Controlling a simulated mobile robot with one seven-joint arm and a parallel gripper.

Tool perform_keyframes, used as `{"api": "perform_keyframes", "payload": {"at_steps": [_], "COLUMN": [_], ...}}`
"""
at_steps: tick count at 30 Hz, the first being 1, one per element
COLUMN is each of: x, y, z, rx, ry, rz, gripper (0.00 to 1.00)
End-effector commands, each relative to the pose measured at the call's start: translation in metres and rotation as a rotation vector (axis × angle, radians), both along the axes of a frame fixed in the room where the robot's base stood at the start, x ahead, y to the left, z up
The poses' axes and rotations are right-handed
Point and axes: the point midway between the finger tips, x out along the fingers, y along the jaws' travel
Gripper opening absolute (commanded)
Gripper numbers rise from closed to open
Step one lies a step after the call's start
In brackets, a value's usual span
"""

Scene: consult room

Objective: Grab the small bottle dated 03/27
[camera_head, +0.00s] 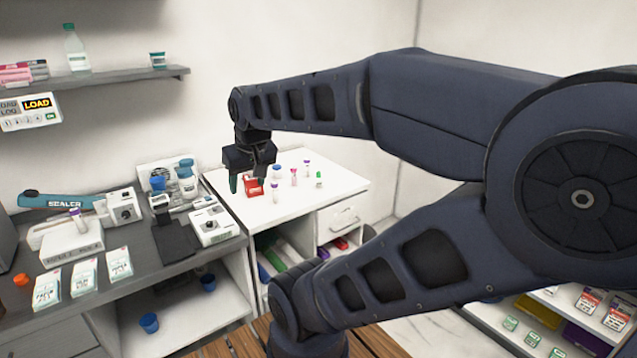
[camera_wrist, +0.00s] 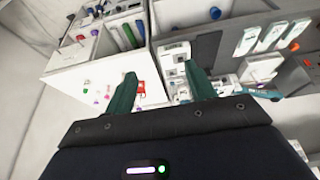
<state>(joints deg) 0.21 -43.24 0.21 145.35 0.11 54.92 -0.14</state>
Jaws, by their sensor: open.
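Several small bottles stand on the white cabinet top. In the head view they are a purple-capped bottle (camera_head: 275,192), a pink one (camera_head: 294,177), another purple-capped one (camera_head: 307,167), a green-capped one (camera_head: 319,180) and a wider blue-capped one (camera_head: 276,173). No date can be read, so I cannot tell which is 03/27. My gripper (camera_head: 247,184) is open above the cabinet's left side, left of the bottles. In the wrist view its green fingers (camera_wrist: 160,80) are apart with nothing held, and tiny bottles (camera_wrist: 96,102) show to their left.
A red box (camera_head: 253,188) is by my gripper on the white cabinet top (camera_head: 330,188). The grey counter (camera_head: 150,262) to the left holds a sealer (camera_head: 62,201), white boxes and blue-capped bottles (camera_head: 186,176). A wall shelf (camera_head: 110,76) is above it. The cabinet top's front is clear.

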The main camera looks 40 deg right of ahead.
Motion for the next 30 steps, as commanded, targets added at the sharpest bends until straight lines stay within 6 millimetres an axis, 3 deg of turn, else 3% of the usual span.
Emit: {"api": "perform_keyframes", "payload": {"at_steps": [7,11,20,30], "x": [0.004,0.023,0.097,0.179], "y": [-0.002,-0.01,-0.054,-0.123], "z": [0.001,0.004,0.005,-0.015], "rx": [0.004,0.021,0.081,0.119], "ry": [0.001,0.006,0.02,0.028], "rz": [-0.009,-0.05,-0.23,-0.449], "gripper": [0.55,0.55,0.55,0.55]}}
